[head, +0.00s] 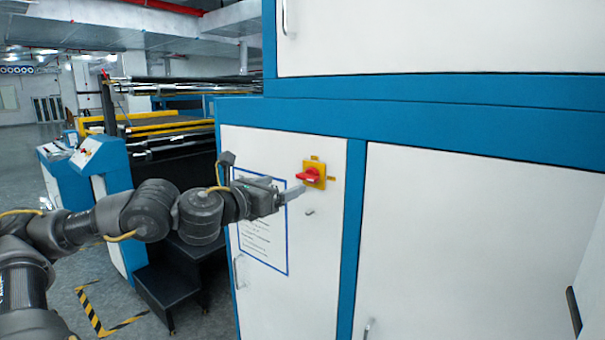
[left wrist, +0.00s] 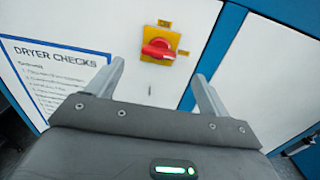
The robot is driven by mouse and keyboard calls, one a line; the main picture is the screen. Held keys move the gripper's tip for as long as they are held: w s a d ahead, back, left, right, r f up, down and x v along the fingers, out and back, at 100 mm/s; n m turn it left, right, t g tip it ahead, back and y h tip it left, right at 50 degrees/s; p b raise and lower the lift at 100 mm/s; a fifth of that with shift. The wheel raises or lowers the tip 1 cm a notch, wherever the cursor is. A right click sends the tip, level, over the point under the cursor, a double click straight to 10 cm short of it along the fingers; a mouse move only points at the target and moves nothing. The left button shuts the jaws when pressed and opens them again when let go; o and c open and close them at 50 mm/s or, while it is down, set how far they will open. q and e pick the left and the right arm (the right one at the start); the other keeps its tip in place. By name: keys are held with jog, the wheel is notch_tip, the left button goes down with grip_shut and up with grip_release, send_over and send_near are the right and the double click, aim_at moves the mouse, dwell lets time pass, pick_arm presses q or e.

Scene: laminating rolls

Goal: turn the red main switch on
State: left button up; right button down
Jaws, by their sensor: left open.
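The red main switch (head: 309,175) is a red knob on a yellow plate (head: 318,167), mounted on a white cabinet door. In the left wrist view the red knob (left wrist: 158,48) lies nearly level, slightly tilted, beyond and between my fingertips. My left gripper (head: 290,194) is just left of and below the switch in the head view. In the left wrist view my left gripper (left wrist: 158,70) is open and empty, its two fingers apart on either side of the switch. The fingers appear clear of the knob. My right gripper is not in view.
A blue-framed "DRYER CHECKS" sheet (left wrist: 58,75) is on the door left of the switch. A small lock (head: 310,212) sits below the switch. A door handle (head: 238,271) is at lower left. Black steps (head: 170,290) and machinery stand left of the cabinet.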

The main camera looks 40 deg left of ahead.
aim_at(304, 177)
pick_arm(q)
jog(key=w+p, duration=0.3)
jog(key=w, duration=0.5)
jog(key=shift+a, duration=0.15)
jog(key=shift+w+f, duration=0.1)
jog(key=shift+w, duration=0.3)
jog(key=c, duration=1)
